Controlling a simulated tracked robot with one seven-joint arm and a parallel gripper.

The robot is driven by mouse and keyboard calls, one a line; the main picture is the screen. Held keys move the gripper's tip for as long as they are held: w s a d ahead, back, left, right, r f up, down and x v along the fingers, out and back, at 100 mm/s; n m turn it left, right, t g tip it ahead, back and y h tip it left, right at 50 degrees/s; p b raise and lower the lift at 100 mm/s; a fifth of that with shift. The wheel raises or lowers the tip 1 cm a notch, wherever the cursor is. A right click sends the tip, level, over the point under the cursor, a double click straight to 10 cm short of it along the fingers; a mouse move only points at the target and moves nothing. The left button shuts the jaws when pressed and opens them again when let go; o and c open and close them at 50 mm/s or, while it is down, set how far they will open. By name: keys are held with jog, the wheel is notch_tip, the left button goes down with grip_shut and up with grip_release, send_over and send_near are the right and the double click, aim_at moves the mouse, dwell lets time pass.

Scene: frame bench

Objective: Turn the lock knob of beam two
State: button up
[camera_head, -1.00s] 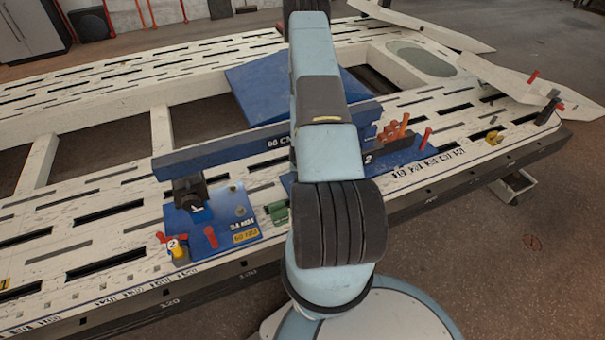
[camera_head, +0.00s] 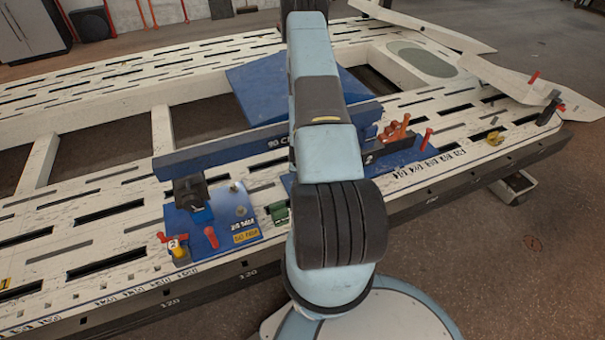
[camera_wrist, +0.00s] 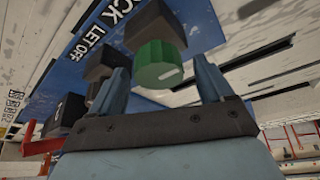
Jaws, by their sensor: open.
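A green round knob (camera_wrist: 158,66) with a pale mark on its face shows in the wrist view. It sits on a dark block (camera_wrist: 157,25) on a blue plate lettered "LET OFF". My gripper (camera_wrist: 160,82) is open, with one finger on each side of the knob's near end. I cannot tell whether the fingers touch it. In the head view my arm hides the gripper. The long blue beam (camera_head: 225,146) lies across the bench, its middle hidden by my arm. A dark block marked "2" (camera_head: 372,158) stands right of my arm.
A blue plate (camera_head: 240,215) under the beam's left end carries a red handle (camera_head: 211,237) and a yellow knob (camera_head: 179,251). A small green part (camera_head: 279,212) lies beside it. Orange handles (camera_head: 395,130) stand to the right. The slotted white bench (camera_head: 60,230) is clear at left.

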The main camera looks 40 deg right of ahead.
jog(key=v, duration=1.3)
jog(key=shift+s+r, duration=0.2)
jog(key=shift+r, duration=0.05)
jog(key=shift+a, duration=0.15)
dwell(0.3)
